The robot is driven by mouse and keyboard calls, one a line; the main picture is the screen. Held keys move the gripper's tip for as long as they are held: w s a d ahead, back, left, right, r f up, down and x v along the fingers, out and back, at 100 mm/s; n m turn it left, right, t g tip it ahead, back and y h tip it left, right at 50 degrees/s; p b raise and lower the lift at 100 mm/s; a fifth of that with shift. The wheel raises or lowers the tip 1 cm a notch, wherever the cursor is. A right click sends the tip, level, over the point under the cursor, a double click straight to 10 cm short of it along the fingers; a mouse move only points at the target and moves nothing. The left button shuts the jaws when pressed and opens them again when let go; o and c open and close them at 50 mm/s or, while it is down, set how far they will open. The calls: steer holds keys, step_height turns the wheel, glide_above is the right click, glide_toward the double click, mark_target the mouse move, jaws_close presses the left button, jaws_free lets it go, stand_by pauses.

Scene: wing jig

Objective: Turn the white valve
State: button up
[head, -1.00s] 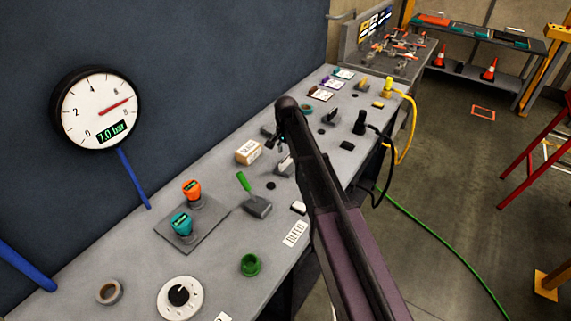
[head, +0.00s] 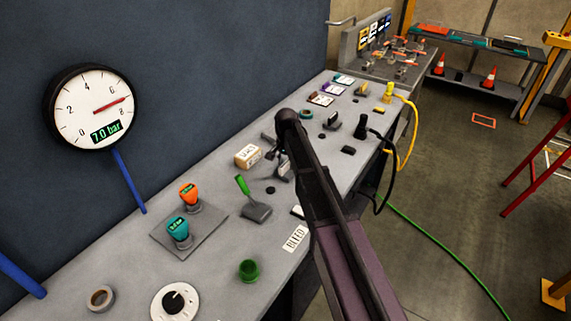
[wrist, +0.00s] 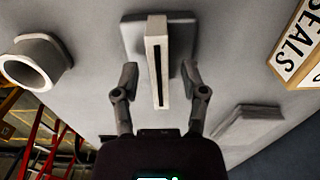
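The white valve shows in the wrist view as a pale bar handle (wrist: 157,62) with a dark slot, on a grey square base (wrist: 182,35). My gripper (wrist: 160,76) is open. One finger is on each side of the handle, with a visible gap on both sides. In the head view the valve (head: 285,170) is a small pale piece on the bench, partly hidden by my arm. My gripper (head: 276,155) is beside it there, small and dark.
A SEALS box (wrist: 300,45) is right of the valve in the wrist view; a grey ring-shaped part (wrist: 35,62) is left. On the bench (head: 120,250) are a green lever (head: 243,186), orange (head: 188,192) and teal (head: 178,230) knobs, and a black connector (head: 361,127). The gauge (head: 92,106) reads 7.0 bar.

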jaws_close()
steer(key=shift+n, duration=0.4)
steer(key=n, duration=0.8)
steer(key=shift+n, duration=0.3)
steer(key=n, duration=0.4)
steer(key=shift+n, duration=2.3)
